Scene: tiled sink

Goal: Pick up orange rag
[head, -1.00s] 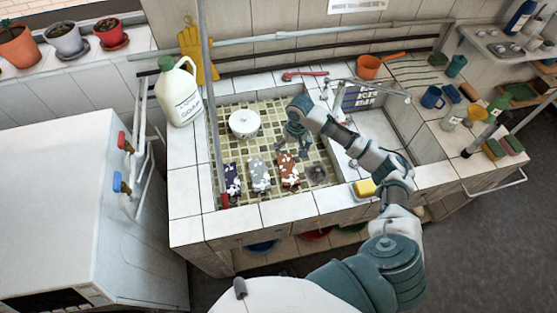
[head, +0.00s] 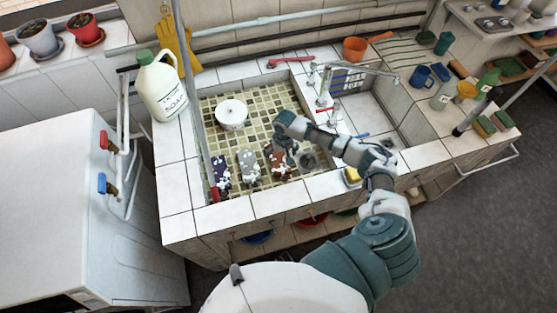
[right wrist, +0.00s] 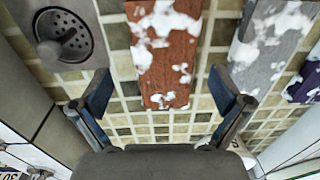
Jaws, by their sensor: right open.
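The orange rag (head: 275,166), spotted with white foam, lies on the tiled floor of the left basin, at the right end of a row of rags. In the right wrist view the orange rag (right wrist: 166,52) shows reddish-brown, running up from between the fingers. My right gripper (head: 289,157) is above the right side of the rag in the head view, hiding part of it. In the right wrist view my right gripper (right wrist: 160,92) is open and empty, one finger on each side of the rag's near end. My left gripper is not in view.
A grey rag (head: 248,165) and a purple rag (head: 221,173) lie left of the orange one. The drain (right wrist: 64,36) is close by. A white pot (head: 231,114) stands behind. The basin's tiled walls and the tap (head: 325,92) bound the space.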

